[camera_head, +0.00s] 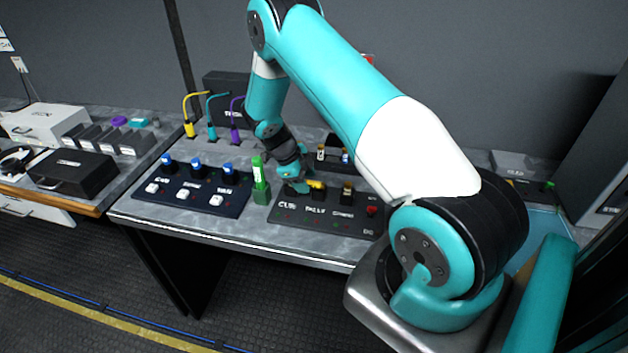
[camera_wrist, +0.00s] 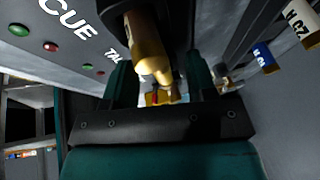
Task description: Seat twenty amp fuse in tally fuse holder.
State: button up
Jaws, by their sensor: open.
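A yellow fuse (camera_head: 317,184) shows at the black tally fuse holder (camera_head: 318,195), above the TALLY label on the dark panel (camera_head: 285,217). In the wrist view the gold-yellow fuse (camera_wrist: 149,52) has one end at the dark holder (camera_wrist: 165,14) and lies between the fingers. My gripper (camera_head: 303,183) is beside the holder, and the wrist view shows its two fingers (camera_wrist: 158,88) apart, with a gap around the fuse. How deep the fuse sits is hidden.
Another holder (camera_head: 347,190) stands right of the tally one. A green piece (camera_head: 260,180) stands upright left of the panel, beside a panel with blue-topped knobs (camera_head: 195,190). More fuses (camera_head: 321,152) stand behind. Yellow, teal and purple cables (camera_head: 211,115) rise at the back.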

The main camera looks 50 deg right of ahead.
grip_shut()
dwell(0.4)
